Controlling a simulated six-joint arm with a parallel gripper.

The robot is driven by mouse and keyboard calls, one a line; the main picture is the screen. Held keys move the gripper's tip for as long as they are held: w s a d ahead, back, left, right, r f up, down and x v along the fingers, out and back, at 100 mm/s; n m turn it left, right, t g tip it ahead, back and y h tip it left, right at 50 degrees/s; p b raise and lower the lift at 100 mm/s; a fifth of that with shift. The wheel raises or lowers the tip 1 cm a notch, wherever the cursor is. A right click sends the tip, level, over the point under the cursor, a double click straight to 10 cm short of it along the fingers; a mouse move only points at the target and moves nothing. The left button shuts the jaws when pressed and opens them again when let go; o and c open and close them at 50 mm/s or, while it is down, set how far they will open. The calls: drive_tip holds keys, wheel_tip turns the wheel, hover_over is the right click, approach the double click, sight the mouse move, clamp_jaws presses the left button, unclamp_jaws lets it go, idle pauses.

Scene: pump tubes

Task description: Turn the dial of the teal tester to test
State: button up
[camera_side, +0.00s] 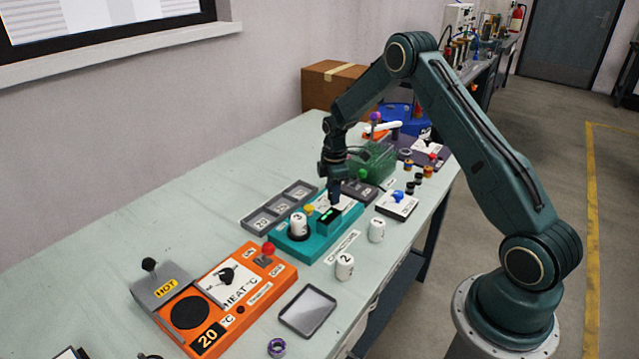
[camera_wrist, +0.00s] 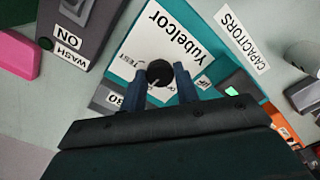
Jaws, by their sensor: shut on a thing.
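The teal tester (camera_side: 283,241) lies mid-bench, with a white cylinder marked 3 (camera_side: 298,223) at its left end. My gripper (camera_side: 334,203) is over its right part and hides the dial in the side view. In the wrist view, my gripper (camera_wrist: 160,82) is shut on the round black dial (camera_wrist: 159,71), one finger on each side. I cannot tell the pointer's direction. A green-lit display (camera_wrist: 238,84) shows on the tester.
An orange heater (camera_side: 225,290) with a red knob stands at the front left. White cylinders (camera_side: 345,266) stand before the tester. A grey sectioned tray (camera_side: 270,213) lies behind it; a green clear box (camera_side: 375,165) stands to the right.

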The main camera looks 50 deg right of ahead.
drive_tip(key=shift+m, duration=0.3)
drive_tip(key=m, duration=1.1)
drive_tip(key=shift+r, duration=0.1)
idle(0.5)
drive_tip(key=o, duration=1)
drive_tip(key=shift+c, duration=0.2)
wheel_tip(320, 180, up, 14)
